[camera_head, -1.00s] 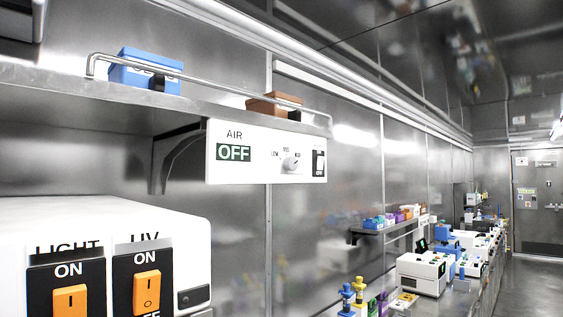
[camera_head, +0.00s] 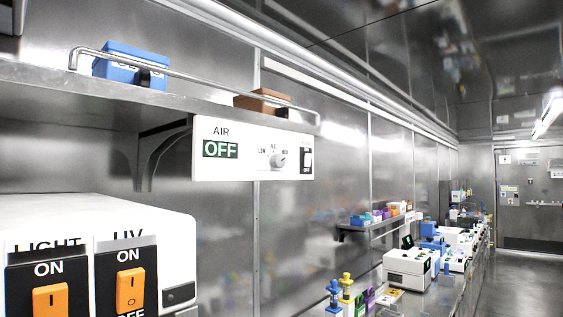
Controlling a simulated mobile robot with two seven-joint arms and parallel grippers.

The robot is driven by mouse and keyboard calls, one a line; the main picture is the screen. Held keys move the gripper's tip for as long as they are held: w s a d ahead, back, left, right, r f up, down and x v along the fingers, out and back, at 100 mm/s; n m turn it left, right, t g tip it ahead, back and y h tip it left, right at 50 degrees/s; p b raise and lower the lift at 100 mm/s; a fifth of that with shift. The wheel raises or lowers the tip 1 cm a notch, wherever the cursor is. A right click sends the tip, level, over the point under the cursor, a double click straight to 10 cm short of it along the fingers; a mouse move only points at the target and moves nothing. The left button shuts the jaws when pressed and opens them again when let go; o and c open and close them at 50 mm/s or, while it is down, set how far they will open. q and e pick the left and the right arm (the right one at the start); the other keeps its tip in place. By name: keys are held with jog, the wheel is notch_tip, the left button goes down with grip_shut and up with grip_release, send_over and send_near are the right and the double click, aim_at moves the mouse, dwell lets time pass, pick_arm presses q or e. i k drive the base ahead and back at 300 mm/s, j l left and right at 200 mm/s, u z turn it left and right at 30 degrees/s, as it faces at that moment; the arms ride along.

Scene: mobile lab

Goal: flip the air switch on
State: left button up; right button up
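The white AIR panel (camera_head: 240,165) hangs under the metal shelf at the left centre. Its display (camera_head: 220,149) reads OFF in light letters on dark green. A round dial (camera_head: 277,160) sits in the middle of the panel. The small black and white air switch (camera_head: 306,160) is at the panel's right end, with OFF lettered at its lower edge. Neither of my grippers shows in the head view.
A white box with orange LIGHT (camera_head: 50,300) and UV (camera_head: 130,290) switches stands at the lower left. A blue box (camera_head: 130,66) and a brown box (camera_head: 262,99) sit on the shelf behind a rail (camera_head: 190,75). A bench with instruments (camera_head: 408,268) runs along the wall; clear floor (camera_head: 520,285) lies at right.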

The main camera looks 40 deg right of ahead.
aim_at(307, 157)
jog(key=k+z, duration=0.2)
jog(key=z, duration=0.25)
jog(key=k+z, duration=0.2)
jog(key=z, duration=0.2)
jog(key=i+l+z, duration=0.25)
jog(key=z, duration=0.25)
jog(key=l+z, duration=0.15)
